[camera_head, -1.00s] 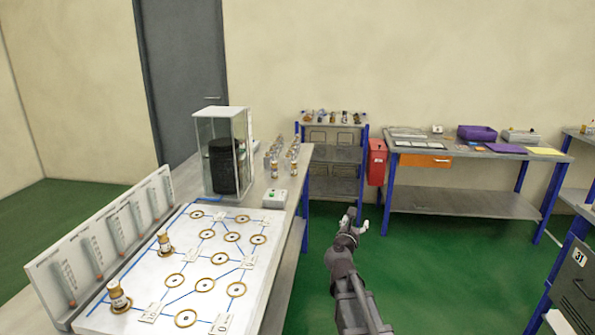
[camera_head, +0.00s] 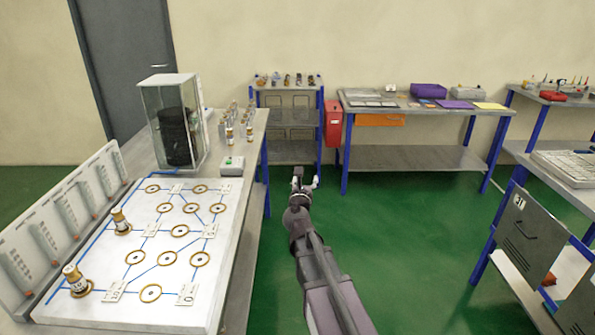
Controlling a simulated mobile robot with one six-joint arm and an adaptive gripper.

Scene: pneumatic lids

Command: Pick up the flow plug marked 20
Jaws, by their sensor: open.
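Several flow plugs, small white cylinders with gold-brown ends, stand on the left workbench. One plug (camera_head: 75,280) stands at the front left of the white board (camera_head: 215,290), and another plug (camera_head: 120,221) stands farther back on its left side. A group of plugs (camera_head: 229,135) stands at the back right of the bench. Their markings are too small to read, so I cannot tell which is marked 20. My gripper (camera_head: 306,180) is open and empty over the green floor, to the right of the bench and apart from all plugs.
A glass case (camera_head: 170,120) with a black cylinder stands behind the board, beside a small grey box (camera_head: 232,166). A shelf (camera_head: 290,117) and a blue-legged table (camera_head: 410,158) stand behind. The green floor between is clear.

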